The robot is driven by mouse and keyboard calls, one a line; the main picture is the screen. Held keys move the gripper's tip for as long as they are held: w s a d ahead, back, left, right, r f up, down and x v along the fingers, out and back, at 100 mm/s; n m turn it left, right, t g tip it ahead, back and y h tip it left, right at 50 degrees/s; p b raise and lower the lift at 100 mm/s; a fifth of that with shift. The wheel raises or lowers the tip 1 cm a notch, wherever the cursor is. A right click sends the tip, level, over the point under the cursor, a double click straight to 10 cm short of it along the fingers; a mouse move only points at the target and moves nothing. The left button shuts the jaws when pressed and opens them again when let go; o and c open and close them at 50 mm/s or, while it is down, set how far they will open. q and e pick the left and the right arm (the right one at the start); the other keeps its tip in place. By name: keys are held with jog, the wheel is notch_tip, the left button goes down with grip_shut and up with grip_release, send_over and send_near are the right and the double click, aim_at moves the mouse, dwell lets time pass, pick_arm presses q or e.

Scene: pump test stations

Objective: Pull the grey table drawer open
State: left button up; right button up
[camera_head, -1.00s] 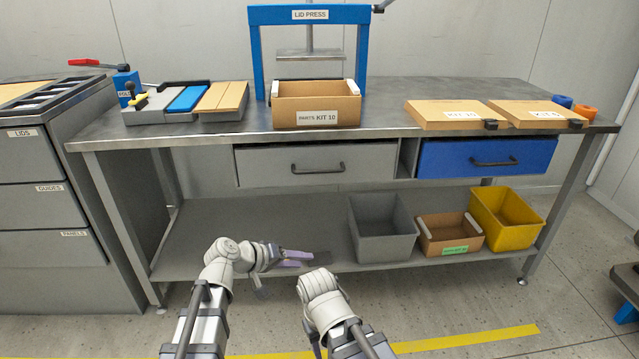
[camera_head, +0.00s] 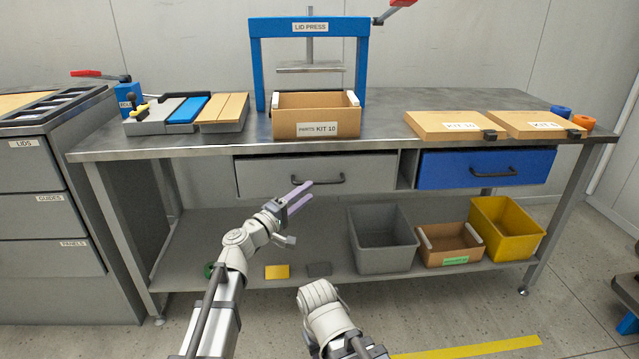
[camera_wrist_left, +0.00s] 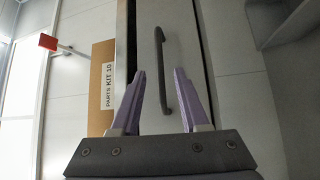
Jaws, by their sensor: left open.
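The grey table drawer (camera_head: 262,176) sits shut under the left half of the tabletop, with a black bar handle (camera_head: 318,180) on its front. My left gripper (camera_head: 304,197) is open and empty, just in front of and slightly below the handle in the head view. In the left wrist view the drawer front (camera_wrist_left: 190,35) fills the middle, and the handle (camera_wrist_left: 160,62) lies ahead of and between the two purple fingers (camera_wrist_left: 160,98), apart from them. My right arm shows at the bottom of the head view, but its fingers are not visible.
A blue drawer (camera_head: 440,170) is to the right. A grey bin (camera_head: 382,240), a small cardboard box (camera_head: 450,243) and a yellow bin (camera_head: 505,228) stand on the lower shelf. The kit 10 box (camera_head: 300,115) stands on the tabletop above the drawer.

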aim_at(320, 183)
pick_arm(q)
jog(key=x, duration=0.6)
jog(key=shift+w+d+p, duration=0.15)
jog(key=shift+p, duration=0.2)
jog(key=shift+c, duration=0.4)
grip_shut()
dwell(0.6)
